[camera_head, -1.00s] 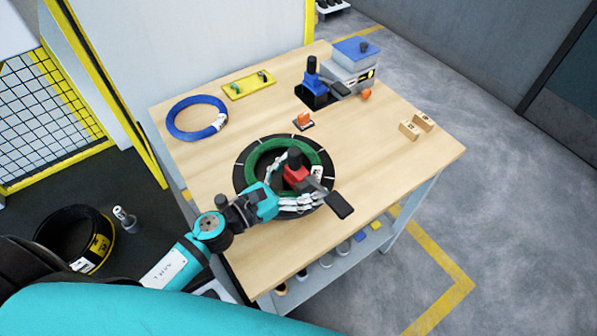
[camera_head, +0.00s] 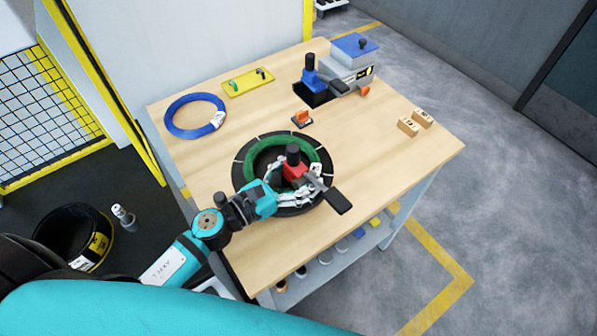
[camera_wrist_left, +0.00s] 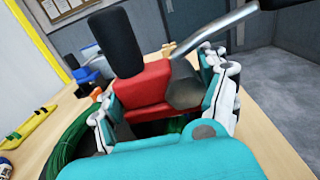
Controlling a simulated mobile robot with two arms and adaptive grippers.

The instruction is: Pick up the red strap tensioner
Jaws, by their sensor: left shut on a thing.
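The red strap tensioner (camera_head: 294,171) has a black upright knob and a metal lever ending in a black handle. It is over the green coil (camera_head: 262,150) on the round black turntable (camera_head: 240,184). My left gripper (camera_head: 292,185) is shut on the tensioner from the near side. In the left wrist view, the fingers of my left gripper (camera_wrist_left: 165,110) lie on either side of the red body (camera_wrist_left: 145,90). The underside of the tensioner is hidden, so I cannot tell whether it touches the coil. My right gripper is not in view.
A blue coil (camera_head: 172,124) and a yellow tray (camera_head: 236,84) lie at the back left of the wooden table (camera_head: 390,165). A blue tensioner (camera_head: 310,72), a blue-grey device (camera_head: 350,65) and an orange item (camera_head: 302,117) are behind. Small wooden blocks (camera_head: 408,126) sit at right.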

